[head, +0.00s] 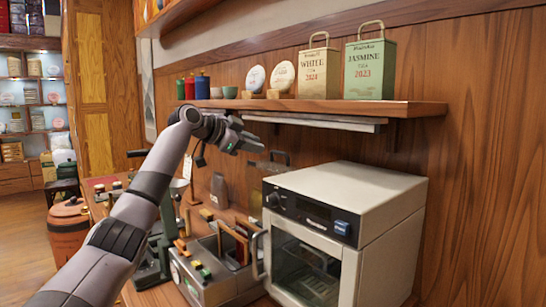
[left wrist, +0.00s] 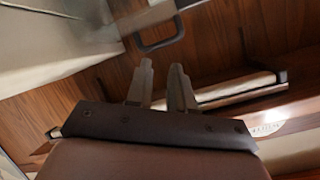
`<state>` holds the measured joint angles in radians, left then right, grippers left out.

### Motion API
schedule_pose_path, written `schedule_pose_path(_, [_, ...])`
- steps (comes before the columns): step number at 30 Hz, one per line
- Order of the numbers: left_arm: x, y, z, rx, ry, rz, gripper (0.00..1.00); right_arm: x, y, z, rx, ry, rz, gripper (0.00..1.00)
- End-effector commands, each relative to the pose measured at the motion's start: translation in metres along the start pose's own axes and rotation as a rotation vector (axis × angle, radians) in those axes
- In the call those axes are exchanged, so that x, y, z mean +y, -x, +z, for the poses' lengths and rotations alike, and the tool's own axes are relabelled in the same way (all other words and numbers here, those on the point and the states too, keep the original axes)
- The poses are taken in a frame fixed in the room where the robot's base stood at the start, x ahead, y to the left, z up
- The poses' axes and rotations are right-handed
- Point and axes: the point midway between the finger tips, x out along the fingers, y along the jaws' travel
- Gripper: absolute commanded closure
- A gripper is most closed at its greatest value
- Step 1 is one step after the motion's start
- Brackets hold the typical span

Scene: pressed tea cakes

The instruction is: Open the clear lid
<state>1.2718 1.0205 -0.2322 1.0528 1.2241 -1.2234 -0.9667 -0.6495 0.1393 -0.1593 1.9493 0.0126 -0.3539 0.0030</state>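A see-through, greyish upright panel that looks like the clear lid (head: 262,174) stands behind the toaster-like machine, left of the white oven, partly hidden by the oven. A dark handle (head: 280,154) shows at its top. In the left wrist view a dark loop handle (left wrist: 158,45) on a pale panel edge lies just beyond my fingertips, apart from them. My left gripper (head: 262,142) is above and slightly left of the handle, under the shelf. Its two fingers (left wrist: 160,68) are apart with nothing between them. My right gripper is not in view.
The white oven (head: 350,195) with a glass door stands at the right. A wooden shelf (head: 400,108) with tea bags and canisters runs just above my gripper. The metal machine (head: 218,287) and small items crowd the counter below.

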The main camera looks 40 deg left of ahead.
Motion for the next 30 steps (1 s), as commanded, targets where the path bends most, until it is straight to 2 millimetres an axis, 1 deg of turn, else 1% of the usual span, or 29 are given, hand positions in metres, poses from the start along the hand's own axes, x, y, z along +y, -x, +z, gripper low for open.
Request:
schedule_pose_path(1, [0.003,-0.003,0.004,0.014,-0.075,-0.01,0.78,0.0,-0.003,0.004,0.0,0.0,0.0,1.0])
schedule_pose_path(9, [0.007,-0.013,0.013,0.086,-0.503,-0.091,0.78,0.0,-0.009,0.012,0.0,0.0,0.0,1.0])
schedule_pose_path(15, [0.011,-0.017,0.018,0.112,-0.785,-0.164,0.78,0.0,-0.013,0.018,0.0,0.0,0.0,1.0])
schedule_pose_path(18, [0.011,-0.018,0.02,0.117,-0.893,-0.196,0.78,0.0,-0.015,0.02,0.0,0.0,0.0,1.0])
schedule_pose_path(24, [0.011,-0.019,0.021,0.119,-1.013,-0.234,0.78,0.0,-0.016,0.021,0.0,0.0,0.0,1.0])
schedule_pose_path(27, [0.011,-0.021,0.02,0.119,-1.03,-0.239,0.78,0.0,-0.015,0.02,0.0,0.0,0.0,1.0])
schedule_pose_path(30, [0.009,-0.027,0.017,0.121,-1.03,-0.241,0.78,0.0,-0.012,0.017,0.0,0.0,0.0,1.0])
